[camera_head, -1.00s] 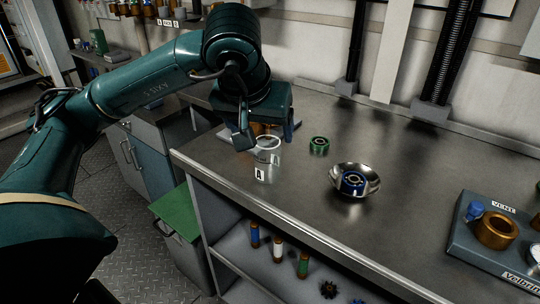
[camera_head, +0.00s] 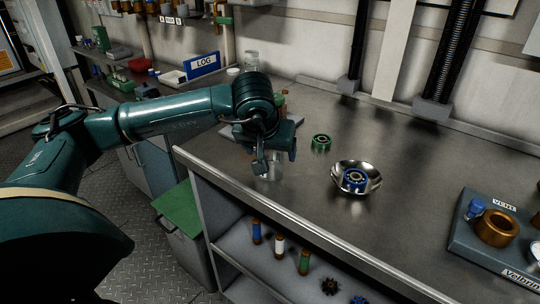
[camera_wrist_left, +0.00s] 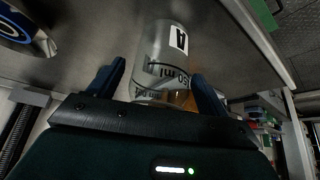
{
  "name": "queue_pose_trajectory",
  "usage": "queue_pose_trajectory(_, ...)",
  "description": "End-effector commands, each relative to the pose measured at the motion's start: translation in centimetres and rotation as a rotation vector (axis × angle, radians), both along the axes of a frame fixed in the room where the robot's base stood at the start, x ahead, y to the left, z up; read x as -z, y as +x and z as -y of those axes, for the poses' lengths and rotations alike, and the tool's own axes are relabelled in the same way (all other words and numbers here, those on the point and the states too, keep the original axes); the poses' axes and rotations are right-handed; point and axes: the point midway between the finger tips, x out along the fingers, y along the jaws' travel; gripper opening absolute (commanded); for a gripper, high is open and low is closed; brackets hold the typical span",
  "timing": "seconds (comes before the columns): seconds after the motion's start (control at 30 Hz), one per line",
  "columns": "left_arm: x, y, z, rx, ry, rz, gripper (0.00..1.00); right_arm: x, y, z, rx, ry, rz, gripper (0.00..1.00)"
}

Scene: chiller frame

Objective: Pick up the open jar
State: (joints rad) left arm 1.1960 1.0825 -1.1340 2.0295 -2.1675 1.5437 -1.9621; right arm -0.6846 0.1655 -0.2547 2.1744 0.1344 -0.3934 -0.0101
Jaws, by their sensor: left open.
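The open jar is clear glass. In the wrist view the jar (camera_wrist_left: 168,62) has a white label with a black A and dark volume markings. In the head view the jar (camera_head: 272,172) stands on the steel bench near its front left edge, largely hidden by my gripper. My left gripper (camera_head: 275,160) is open and points down over the jar. In the wrist view its dark blue fingers (camera_wrist_left: 160,78) are on either side of the jar's near end. I cannot tell whether they touch the glass. My right gripper is not in view.
Right of the jar are a green ring part (camera_head: 321,142) and a metal bowl (camera_head: 369,167) holding a blue bearing (camera_head: 355,180). A blue-grey fixture (camera_head: 470,240) stands at the far right. The bench between is clear. Small cylinders stand on the shelf below.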

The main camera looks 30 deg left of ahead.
Motion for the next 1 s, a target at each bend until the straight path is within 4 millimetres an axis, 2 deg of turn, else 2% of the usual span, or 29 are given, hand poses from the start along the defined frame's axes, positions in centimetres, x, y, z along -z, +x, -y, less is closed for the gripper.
queue_pose_trajectory(0.2, 0.07, 0.02, 0.01, 0.0, -0.001, 0.0, 0.77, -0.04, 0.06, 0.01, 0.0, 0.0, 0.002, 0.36)
queue_pose_trajectory(0.8, 0.02, 0.01, 0.04, 0.0, -0.001, 0.0, 0.29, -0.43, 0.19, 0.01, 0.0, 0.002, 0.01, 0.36)
queue_pose_trajectory(1.0, -0.05, 0.03, 0.03, 0.0, -0.001, 0.0, 0.29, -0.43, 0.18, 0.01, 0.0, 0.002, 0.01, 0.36)
